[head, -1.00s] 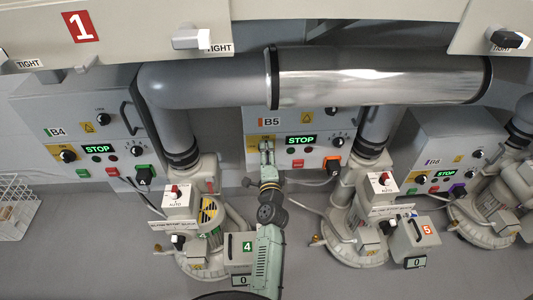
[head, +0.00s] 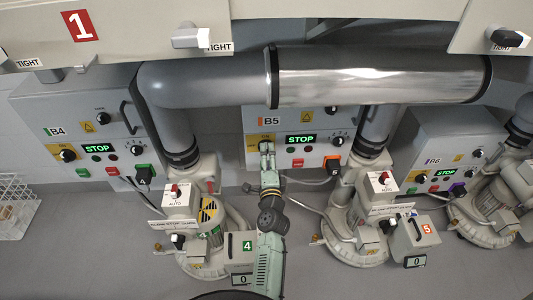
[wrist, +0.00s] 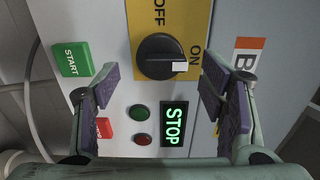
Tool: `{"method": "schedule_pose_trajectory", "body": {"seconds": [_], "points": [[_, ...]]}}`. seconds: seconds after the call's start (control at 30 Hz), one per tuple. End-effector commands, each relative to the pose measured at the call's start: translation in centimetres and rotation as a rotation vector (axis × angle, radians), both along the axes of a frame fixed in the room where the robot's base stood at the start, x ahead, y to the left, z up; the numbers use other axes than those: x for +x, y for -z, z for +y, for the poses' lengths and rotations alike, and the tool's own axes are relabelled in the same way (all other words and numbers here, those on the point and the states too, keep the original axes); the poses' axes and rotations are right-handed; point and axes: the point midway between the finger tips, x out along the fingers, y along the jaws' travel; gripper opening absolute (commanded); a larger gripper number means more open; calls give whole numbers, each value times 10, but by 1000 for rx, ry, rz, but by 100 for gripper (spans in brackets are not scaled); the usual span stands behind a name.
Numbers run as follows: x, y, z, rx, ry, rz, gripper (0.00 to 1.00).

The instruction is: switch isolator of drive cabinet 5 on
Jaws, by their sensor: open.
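Drive cabinet B5 (head: 300,118) stands in the middle of the head view with a green STOP display (head: 300,139). Its isolator is a black rotary knob (wrist: 157,58) on a yellow plate (wrist: 147,14) in the wrist view. OFF is printed above the knob there and ON to its right. The knob's white mark lies at its right side, towards the ON side. My gripper (wrist: 170,90) is open and empty, its purple-padded fingers either side of the knob in the picture; I see no contact. In the head view my gripper (head: 267,147) covers the knob.
A green START button (wrist: 72,58) and a red button (wrist: 104,128) are near the left finger. A large pipe (head: 370,78) crosses above B5. Cabinet B4 (head: 80,120) is left and B6 (head: 450,150) right. Blowers stand below, either side of my arm.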

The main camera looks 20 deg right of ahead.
Motion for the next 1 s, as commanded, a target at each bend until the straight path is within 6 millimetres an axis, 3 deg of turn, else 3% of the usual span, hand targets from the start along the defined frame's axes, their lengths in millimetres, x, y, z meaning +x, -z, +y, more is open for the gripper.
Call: {"method": "schedule_pose_trajectory", "body": {"seconds": [0.1,0.33,1.0], "points": [[-22,1,7,2,-1,2,65],[-46,1,14,2,-1,2,65],[-50,0,14,0,-1,1,65]]}}
